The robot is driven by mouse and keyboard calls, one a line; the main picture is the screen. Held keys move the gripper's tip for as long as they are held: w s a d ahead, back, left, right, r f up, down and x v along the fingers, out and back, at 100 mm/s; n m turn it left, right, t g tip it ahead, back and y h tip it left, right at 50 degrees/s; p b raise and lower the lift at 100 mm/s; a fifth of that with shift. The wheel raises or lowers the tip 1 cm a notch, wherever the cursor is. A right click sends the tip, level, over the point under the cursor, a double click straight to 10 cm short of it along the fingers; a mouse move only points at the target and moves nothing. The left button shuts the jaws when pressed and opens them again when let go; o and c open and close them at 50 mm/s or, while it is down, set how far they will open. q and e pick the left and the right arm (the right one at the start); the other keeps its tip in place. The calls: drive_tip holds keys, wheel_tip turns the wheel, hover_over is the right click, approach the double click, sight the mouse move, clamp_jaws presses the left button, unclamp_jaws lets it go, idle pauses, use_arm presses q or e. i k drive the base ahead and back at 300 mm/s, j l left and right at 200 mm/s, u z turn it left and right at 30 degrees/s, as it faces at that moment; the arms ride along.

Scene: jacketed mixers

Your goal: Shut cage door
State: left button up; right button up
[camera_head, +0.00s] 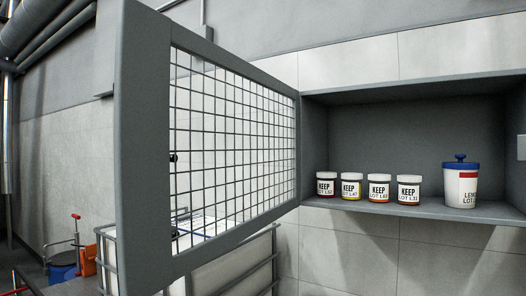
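The cage door (208,248) is a grey frame with wire mesh, in the left half of the head view. It stands wide open, swung out toward me from the left side of a grey wall cabinet (412,211). Its free edge is the thick upright nearest me. A small dark knob or latch part (173,157) shows at the inner side of that upright. The cabinet's front is uncovered. Neither of my grippers shows in this view.
Several small KEEP jars (351,187) stand in a row on the cabinet shelf. A larger white tub (461,185) with a blue lid stands to their right. Behind the door is a white tank in a metal cage (234,265). Blue and orange items (88,260) sit at lower left.

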sight(146, 37)
drive_tip(key=i+j+z, duration=0.15)
drive_tip(key=j+z, duration=0.35)
drive_tip(key=j, duration=0.45)
drive_tip(key=j+z, duration=0.45)
drive_tip(key=j, duration=0.5)
